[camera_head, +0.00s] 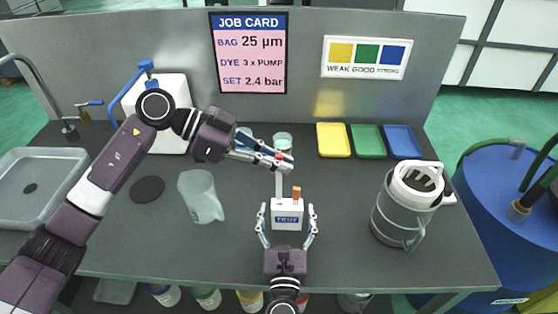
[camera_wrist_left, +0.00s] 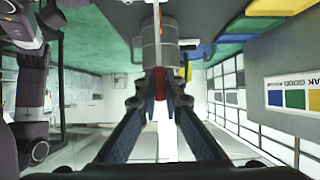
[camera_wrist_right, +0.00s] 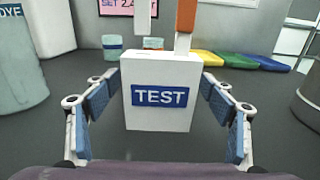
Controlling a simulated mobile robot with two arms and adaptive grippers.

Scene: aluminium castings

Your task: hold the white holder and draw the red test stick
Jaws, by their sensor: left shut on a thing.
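The white holder (camera_head: 286,211) marked TEST stands upright on the bench; it fills the middle of the right wrist view (camera_wrist_right: 158,112). An orange stick (camera_wrist_right: 185,22) stands in its top. My left gripper (camera_head: 284,163) is shut on the red end of the test stick (camera_wrist_left: 161,84). The stick's pale shaft (camera_wrist_right: 142,18) hangs down, its lower end just above the holder and apart from it. My right gripper (camera_head: 287,212) is open, one finger on each side of the holder. I cannot tell whether the fingertips touch it.
Yellow (camera_head: 333,140), green (camera_head: 367,141) and blue (camera_head: 403,142) trays lie at the back right. A clear jug (camera_head: 201,196) stands left of the holder, a grey canister (camera_head: 403,213) to the right. Small cups stand behind my left gripper. Bench beside the holder is clear.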

